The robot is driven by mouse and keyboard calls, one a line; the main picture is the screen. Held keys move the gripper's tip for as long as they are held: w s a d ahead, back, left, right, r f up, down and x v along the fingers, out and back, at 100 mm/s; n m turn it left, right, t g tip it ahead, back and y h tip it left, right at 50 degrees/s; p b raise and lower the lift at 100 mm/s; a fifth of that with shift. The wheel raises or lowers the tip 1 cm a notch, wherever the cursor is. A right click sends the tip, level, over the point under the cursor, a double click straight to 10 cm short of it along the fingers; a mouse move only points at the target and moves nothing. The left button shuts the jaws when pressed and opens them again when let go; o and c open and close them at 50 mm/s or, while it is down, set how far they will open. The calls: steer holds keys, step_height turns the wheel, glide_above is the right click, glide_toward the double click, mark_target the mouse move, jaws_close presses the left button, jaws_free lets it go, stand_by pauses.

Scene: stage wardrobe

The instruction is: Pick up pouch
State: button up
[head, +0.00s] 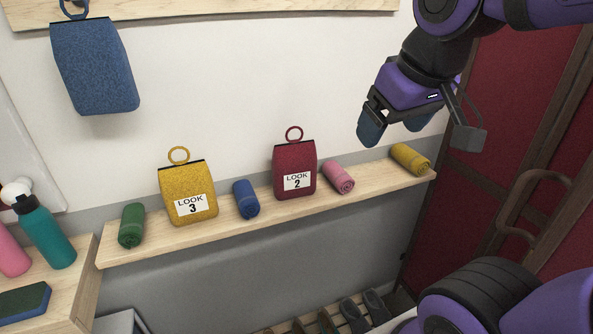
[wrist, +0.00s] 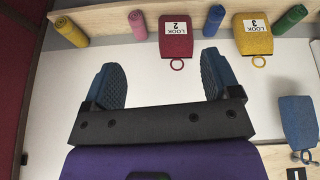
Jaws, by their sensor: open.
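Three pouches are in view. A blue pouch (head: 95,68) hangs by its loop from a peg at the upper left, and it also shows in the wrist view at the right edge (wrist: 299,122). A yellow pouch (head: 186,190) labelled LOOK 3 and a dark red pouch (head: 294,165) labelled LOOK 2 stand on a wooden shelf (head: 260,218). In the wrist view the red pouch (wrist: 176,41) and yellow pouch (wrist: 253,38) appear upside down. My gripper (head: 395,133) is open and empty, above the right part of the shelf and apart from every pouch.
Rolled cloths in green (head: 131,226), blue (head: 246,199), pink (head: 338,177) and yellow (head: 410,159) lie between and beside the pouches. A teal bottle (head: 46,234) stands on a ledge at left. A red door (head: 495,150) is at right.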

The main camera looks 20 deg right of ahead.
steer(key=w+a+n+g+h, duration=0.15)
steer(key=w+n, duration=0.25)
steer(key=w, duration=0.4)
steer(key=n+g+h, duration=0.1)
steer(key=n+h, duration=0.7)
steer(key=n, duration=0.2)
glide_toward(278, 157)
steer(key=d, duration=0.1)
steer(key=shift+y, duration=0.25)
steer(key=x, duration=1.1)
steer(key=shift+f, duration=0.1)
steer(key=c, duration=1.4)
